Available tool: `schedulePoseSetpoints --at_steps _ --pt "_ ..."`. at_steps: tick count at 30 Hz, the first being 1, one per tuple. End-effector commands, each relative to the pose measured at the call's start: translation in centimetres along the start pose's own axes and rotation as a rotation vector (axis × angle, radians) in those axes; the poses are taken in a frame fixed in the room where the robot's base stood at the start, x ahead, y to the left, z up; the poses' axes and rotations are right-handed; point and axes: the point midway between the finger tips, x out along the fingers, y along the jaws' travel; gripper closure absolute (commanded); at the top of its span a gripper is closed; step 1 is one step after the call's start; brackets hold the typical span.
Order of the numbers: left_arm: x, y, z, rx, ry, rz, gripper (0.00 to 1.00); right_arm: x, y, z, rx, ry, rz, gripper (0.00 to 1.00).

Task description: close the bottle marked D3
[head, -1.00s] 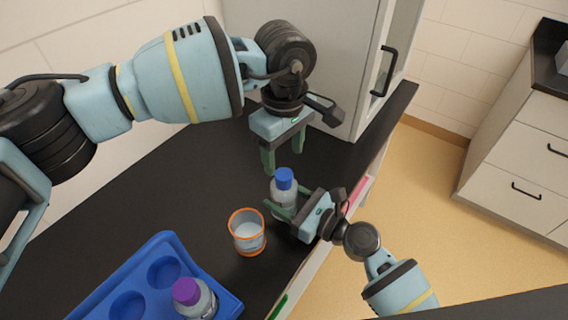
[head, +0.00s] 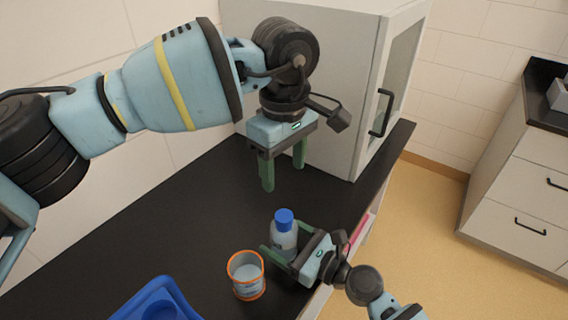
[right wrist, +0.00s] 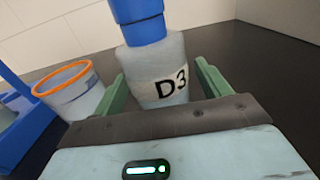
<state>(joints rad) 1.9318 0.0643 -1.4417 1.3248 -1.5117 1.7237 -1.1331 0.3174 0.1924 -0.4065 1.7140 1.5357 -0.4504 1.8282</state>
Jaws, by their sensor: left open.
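The bottle marked D3 (head: 284,240) stands upright on the dark counter, with a blue cap (head: 284,219) on its neck. Its label (right wrist: 171,87) and cap (right wrist: 138,22) show close in the right wrist view. My left gripper (head: 284,170) is open and empty, above and behind the bottle, clear of the cap. Whether the cap is fully tight cannot be seen.
An orange-rimmed cup (head: 246,282) stands just left of the bottle; it also shows in the right wrist view (right wrist: 72,92). A blue tray (head: 130,305) is at the lower left. A white cabinet (head: 330,90) stands at the back. The counter's left part is clear.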

Motion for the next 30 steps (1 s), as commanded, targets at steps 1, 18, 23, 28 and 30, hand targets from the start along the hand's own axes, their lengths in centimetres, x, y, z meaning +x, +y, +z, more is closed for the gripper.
schedulePoseSetpoints --at_steps 1,18,23,28,30 --pt "0.0 0.0 0.0 0.000 0.000 0.000 0.41 0.0 0.0 0.0 0.000 0.000 0.000 0.22" --pt "1.3 0.1 -0.1 0.000 -0.013 -0.012 0.41 -4.2 0.0 -0.4 0.002 0.005 -0.001 0.22" --pt "2.3 0.1 -0.1 0.000 -0.022 -0.020 0.41 -6.4 0.0 -0.3 0.003 0.003 0.000 0.22" --pt "2.7 0.1 -0.2 0.000 -0.026 -0.024 0.41 -7.7 0.0 -0.1 0.001 0.001 0.000 0.22" --pt "2.8 0.1 -0.2 0.000 -0.026 -0.024 0.41 -7.8 0.0 0.0 0.001 0.000 0.000 0.22"
